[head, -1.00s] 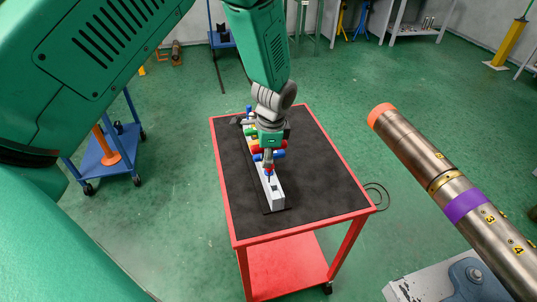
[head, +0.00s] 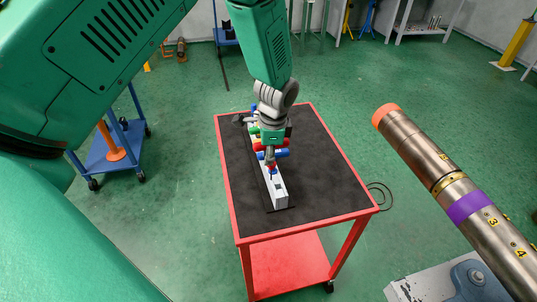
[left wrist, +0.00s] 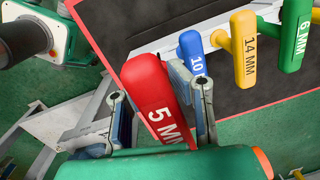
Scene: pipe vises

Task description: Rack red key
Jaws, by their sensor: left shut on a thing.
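In the left wrist view my left gripper (left wrist: 166,108) is shut on the red key (left wrist: 153,90), a handle marked "5 MM" that lies between its two fingers. A blue key (left wrist: 192,52) marked "10", a yellow key (left wrist: 244,48) marked "14 MM" and a green key (left wrist: 295,40) stand in a row beyond it. In the head view the left gripper (head: 271,166) is over the white rack (head: 278,190) on the cart, near its front part. Red and blue handles show beside the gripper. The key's lower end is hidden, so I cannot tell whether it is seated. My right gripper is not in view.
The red cart (head: 318,232) has a black top (head: 320,160), clear right of the rack. A metal pipe (head: 420,150) with an orange end and purple band reaches in from the right. A blue trolley (head: 112,155) stands at the left.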

